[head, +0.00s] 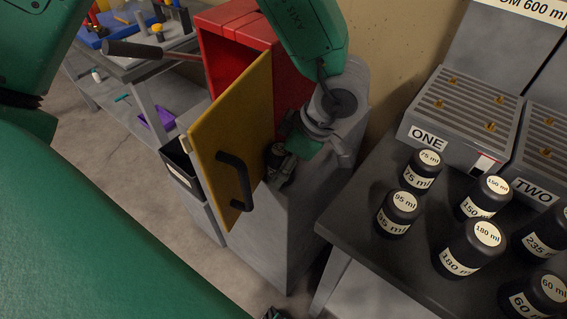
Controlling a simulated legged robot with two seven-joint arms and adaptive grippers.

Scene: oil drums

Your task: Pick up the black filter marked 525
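No filter marked 525 can be read in the head view. Several black cylinders with cream labels stand on the dark bench at right: 75 ml (423,172), 95 ml (398,214), 150 ml (483,198), 180 ml (470,248), 235 (545,236) and 60 ml (540,297). My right gripper (279,166) is small and dark, behind the inner edge of the open yellow door and over the grey cabinet. Its fingers are partly hidden, and I cannot tell whether they hold anything. My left gripper cannot be made out.
The yellow door (230,125) with a black handle (236,180) stands open on the red cabinet (225,40). The dark bench (375,255) carries grey units marked ONE (462,115) and TWO (550,140). A workbench (150,65) with tools stands at upper left. Floor shows at left.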

